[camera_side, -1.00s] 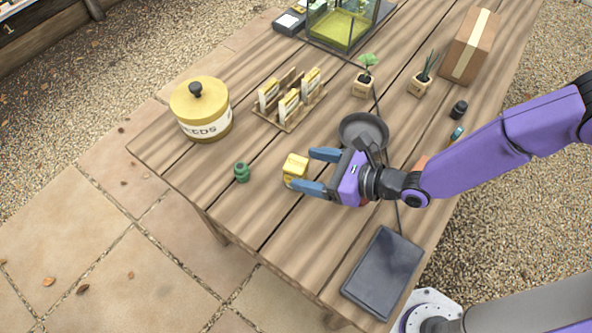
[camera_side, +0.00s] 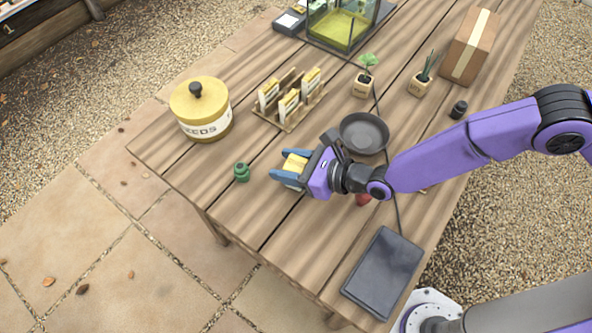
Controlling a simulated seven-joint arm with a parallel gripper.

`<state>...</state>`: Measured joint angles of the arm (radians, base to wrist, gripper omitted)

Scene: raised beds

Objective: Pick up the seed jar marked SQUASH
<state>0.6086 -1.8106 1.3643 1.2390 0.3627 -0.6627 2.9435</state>
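A small yellow block-like thing (camera_side: 295,163) sits on the wooden table near its front edge; I can make out no word on it. My gripper (camera_side: 281,165) reaches over from the right, with one blue finger on each side of this thing. The fingers hide much of it, and I cannot tell whether they press on it. A large yellow jar (camera_side: 203,112) with a dark knob on its lid stands at the table's left, clear of my gripper. Its pale label appears to read SEEDS. I can read SQUASH nowhere.
A small green jar (camera_side: 242,172) stands just left of my gripper. Behind are a rack of seed packets (camera_side: 289,105) and a dark round dish (camera_side: 364,133). A red thing (camera_side: 363,199) is partly hidden under my arm. A dark flat slab (camera_side: 384,272) lies at the front right.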

